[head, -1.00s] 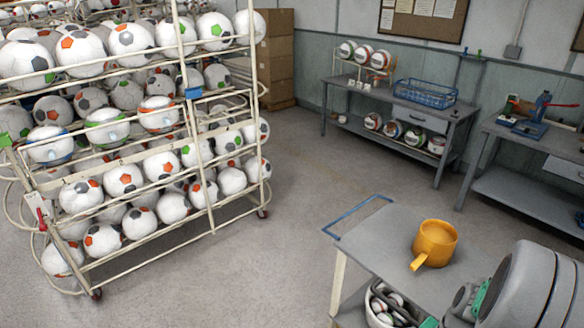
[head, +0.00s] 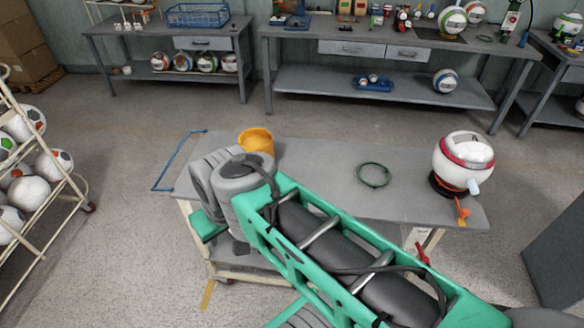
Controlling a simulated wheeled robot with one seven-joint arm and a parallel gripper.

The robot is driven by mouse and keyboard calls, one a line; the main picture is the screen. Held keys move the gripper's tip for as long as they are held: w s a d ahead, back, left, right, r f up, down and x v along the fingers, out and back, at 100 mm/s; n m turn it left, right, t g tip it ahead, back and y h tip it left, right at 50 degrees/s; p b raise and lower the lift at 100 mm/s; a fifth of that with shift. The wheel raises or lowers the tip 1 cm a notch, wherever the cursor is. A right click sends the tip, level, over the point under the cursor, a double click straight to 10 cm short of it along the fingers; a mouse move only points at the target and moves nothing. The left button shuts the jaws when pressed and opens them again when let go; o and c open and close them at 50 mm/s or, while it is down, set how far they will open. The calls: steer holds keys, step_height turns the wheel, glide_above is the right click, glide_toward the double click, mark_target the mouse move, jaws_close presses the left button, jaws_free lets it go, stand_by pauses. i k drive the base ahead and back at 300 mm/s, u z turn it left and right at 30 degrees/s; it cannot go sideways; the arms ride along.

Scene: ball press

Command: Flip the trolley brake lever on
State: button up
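A grey-topped trolley (head: 330,185) with cream legs stands in front of me, with a blue handle (head: 170,165) at its left end. A small red lever (head: 422,253) shows at its right leg, beside a pale plate (head: 420,234). I take this for the brake lever; its setting is too small to tell. My green and grey arm reaches across the trolley's front from the lower right, its grey joints near the left end of the top. My gripper does not show, so its opening and hold cannot be seen. The arm covers much of the trolley's lower part.
A ball rack (head: 45,190) is at left. Workbenches (head: 385,95) line the back. Open floor lies between.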

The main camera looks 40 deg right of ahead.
mark_target(426, 260)
steer(key=z, duration=2.8)
steer(key=k, duration=0.65)
steer(key=u, duration=0.45)
steer(key=i, duration=0.65)
steer(key=u, duration=0.85)
steer(key=i, duration=0.5)
steer(key=u, duration=0.2)
